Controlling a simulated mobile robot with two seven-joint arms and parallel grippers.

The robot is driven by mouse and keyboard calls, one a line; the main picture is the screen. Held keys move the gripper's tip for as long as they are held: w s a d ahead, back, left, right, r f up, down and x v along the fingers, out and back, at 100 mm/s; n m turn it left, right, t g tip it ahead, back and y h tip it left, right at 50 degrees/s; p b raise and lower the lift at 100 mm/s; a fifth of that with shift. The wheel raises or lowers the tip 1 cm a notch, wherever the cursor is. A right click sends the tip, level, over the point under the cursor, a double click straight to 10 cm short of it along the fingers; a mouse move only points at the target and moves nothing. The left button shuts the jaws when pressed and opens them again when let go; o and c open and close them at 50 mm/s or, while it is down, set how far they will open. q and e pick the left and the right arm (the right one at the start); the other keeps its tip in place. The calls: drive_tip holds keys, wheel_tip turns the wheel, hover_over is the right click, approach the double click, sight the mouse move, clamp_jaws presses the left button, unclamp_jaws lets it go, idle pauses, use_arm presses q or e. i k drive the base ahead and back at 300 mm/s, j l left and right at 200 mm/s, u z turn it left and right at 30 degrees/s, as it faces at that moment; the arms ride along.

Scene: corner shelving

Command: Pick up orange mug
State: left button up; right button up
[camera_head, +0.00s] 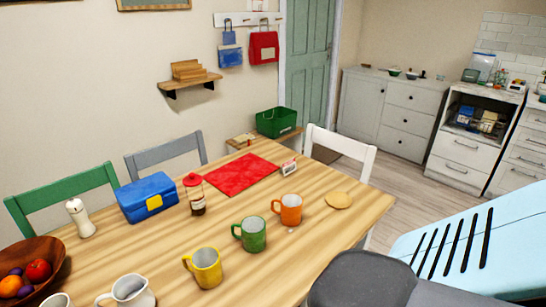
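The orange mug (289,210) stands upright on the wooden table (325,235), towards its right end. Its handle points left. A green mug (252,233) stands to its lower left, apart from it. A yellow mug (206,267) stands farther left and nearer. A round tan coaster (339,200) lies to the right of the orange mug. Neither of my grippers is in view.
A red mat (241,173), a red-lidded jar (195,192) and a blue box (147,197) lie beyond the mugs. A white pitcher (130,291) and a fruit bowl (52,250) are at the lower left. A white chair (342,146) stands behind the table.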

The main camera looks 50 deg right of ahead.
sight(292, 217)
drive_tip(key=z, duration=1.95)
drive_tip(key=k+j, duration=0.65)
drive_tip(key=k+l, duration=0.05)
drive_tip(key=k, duration=0.05)
